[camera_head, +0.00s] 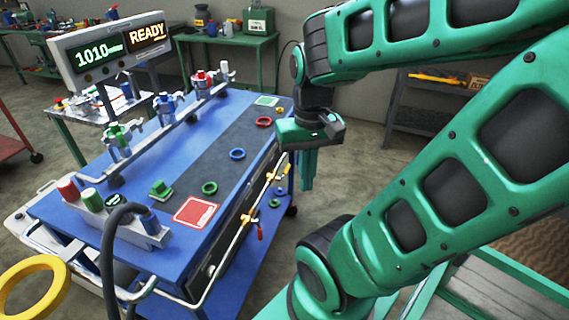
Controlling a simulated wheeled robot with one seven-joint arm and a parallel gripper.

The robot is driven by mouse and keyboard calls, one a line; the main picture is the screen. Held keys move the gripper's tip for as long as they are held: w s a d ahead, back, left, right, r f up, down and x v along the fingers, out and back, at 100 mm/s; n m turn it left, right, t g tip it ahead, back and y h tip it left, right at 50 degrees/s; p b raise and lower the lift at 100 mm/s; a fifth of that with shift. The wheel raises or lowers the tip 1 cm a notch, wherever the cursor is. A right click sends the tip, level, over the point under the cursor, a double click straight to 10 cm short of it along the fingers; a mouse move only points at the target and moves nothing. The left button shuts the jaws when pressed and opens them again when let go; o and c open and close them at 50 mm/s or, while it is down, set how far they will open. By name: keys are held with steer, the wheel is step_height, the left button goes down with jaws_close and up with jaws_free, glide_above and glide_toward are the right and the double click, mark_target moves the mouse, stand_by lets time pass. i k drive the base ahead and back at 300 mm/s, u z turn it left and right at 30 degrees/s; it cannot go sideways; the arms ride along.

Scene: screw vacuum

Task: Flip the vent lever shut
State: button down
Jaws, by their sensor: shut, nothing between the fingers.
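Along the front side of the blue bench a metal pipe carries a brass valve with a small red lever (260,231), which hangs down. It looks like the vent lever, but I cannot tell for sure. Other yellow valve fittings (272,177) sit farther along the same pipe. My gripper (307,184) is green, points down and is shut and empty. It hangs in the air to the right of the bench's front edge, above and to the right of the red lever, apart from it.
The blue bench (140,247) bears a red-bordered pad (195,212), coloured rings (237,154), a manifold with blue-bodied valves (163,107) and a grey block with a dark hose (108,250). Open floor lies right of the bench.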

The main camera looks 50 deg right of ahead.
mark_target(286, 172)
steer(key=z, duration=0.95)
steer(key=i, duration=0.35)
steer(key=u, duration=0.5)
